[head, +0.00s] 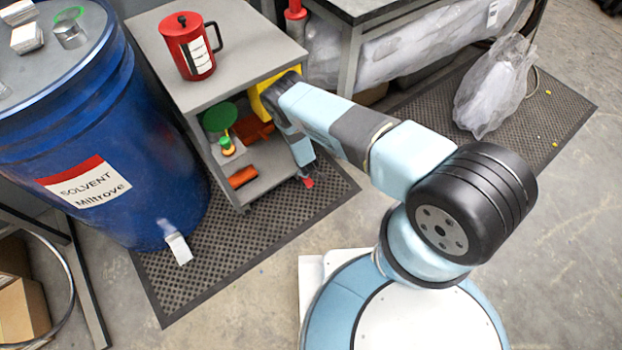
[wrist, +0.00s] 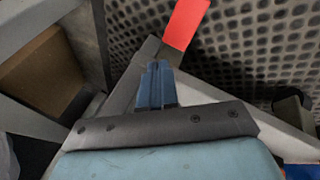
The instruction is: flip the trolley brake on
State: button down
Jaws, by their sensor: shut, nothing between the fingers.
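The grey trolley (head: 258,45) stands on a dark perforated mat, with a red can on its top. The brake's red tab (head: 308,182) shows low at the trolley's right front corner. In the wrist view the red tab (wrist: 186,22) sits at the end of a grey lever (wrist: 170,54), just beyond my fingertips. My gripper (wrist: 157,66) is shut and empty, its blue fingers together and pointing towards the lever. They overlap the lever's base in the picture; I cannot tell whether they touch it. In the head view my arm's lower end hides the fingers.
The red can (head: 190,47) stands on the trolley top; the shelf below holds several small items. A blue solvent drum (head: 90,150) stands close on the left. A workbench (head: 350,10) is behind. A clear plastic bag (head: 494,85) lies right.

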jog(key=shift+w+a+r, duration=0.15)
jog(key=shift+w+r, duration=0.05)
jog(key=shift+r, duration=0.35)
jog(key=shift+w+a+r, duration=0.1)
jog(key=shift+w+r, duration=0.05)
jog(key=shift+r, duration=0.35)
jog(key=shift+s, duration=0.1)
